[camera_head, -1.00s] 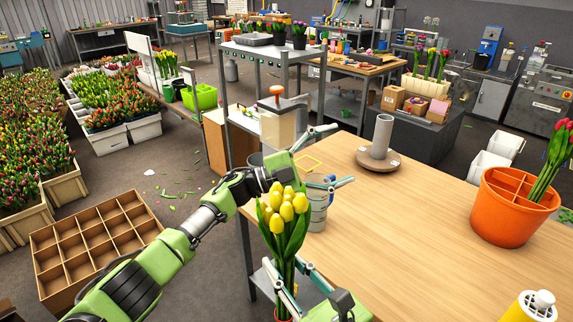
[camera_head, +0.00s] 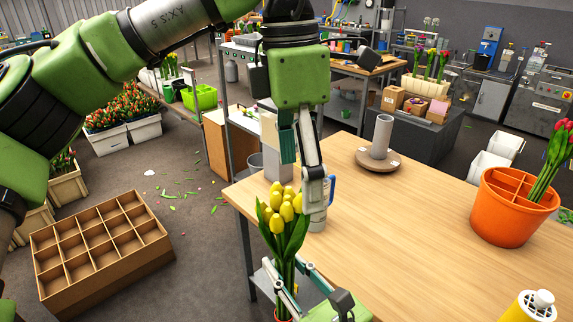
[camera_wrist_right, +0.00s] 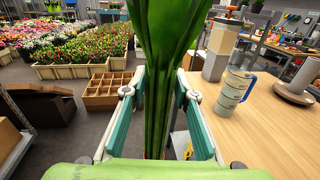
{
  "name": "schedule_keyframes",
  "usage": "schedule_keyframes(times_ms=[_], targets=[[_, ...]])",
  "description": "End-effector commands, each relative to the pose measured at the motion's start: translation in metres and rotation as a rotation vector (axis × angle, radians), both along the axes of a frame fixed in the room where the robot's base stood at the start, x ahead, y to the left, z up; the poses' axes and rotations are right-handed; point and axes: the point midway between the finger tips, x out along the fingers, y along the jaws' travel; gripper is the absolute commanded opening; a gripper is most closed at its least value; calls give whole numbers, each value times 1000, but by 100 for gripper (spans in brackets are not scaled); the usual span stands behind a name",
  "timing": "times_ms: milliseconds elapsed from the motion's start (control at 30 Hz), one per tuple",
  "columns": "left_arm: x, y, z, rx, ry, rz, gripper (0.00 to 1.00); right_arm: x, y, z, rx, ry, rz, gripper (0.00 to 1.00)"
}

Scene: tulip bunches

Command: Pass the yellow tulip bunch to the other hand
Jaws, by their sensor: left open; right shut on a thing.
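The yellow tulip bunch (camera_head: 283,222) stands upright at the table's left front edge, blooms on top and green leaves below. My right gripper (camera_head: 288,270) is shut around its stems from below right. In the right wrist view the green stems of the bunch (camera_wrist_right: 160,60) run between the two fingers of my right gripper (camera_wrist_right: 158,100); the blooms are out of that view. My left gripper (camera_head: 300,176) is open and points down just above the yellow blooms. It holds nothing. I cannot tell whether its fingers touch the blooms.
A wooden table (camera_head: 400,225) bears a grey cylinder on a round base (camera_head: 379,140) and an orange divided pot (camera_head: 512,205) with red tulips. A banded mug (camera_wrist_right: 233,92) stands close to the bunch. An empty cardboard divider box (camera_head: 100,250) is on the floor. The table's middle is clear.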

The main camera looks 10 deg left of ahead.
Motion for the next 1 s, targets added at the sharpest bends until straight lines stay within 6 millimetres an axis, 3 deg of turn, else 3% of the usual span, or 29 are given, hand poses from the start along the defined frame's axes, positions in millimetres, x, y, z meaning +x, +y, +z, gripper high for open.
schedule_keyframes(times_ms=[133, 267, 700, 1000], targets=[[-1, 16, 5, 76, -48, -13, 82, 0, 0, 1, 1, -3, 0, 0], [0, 18, -5, 88, -52, -14, 82, 0, 0, 1, 2, -2, 1, 0], [-1, 18, -84, 83, -48, -12, 82, 0, 0, 1, 2, -2, 1, 0], [0, 17, -111, 80, -50, -12, 82, 0, 0, 1, 2, -2, 1, 0]])
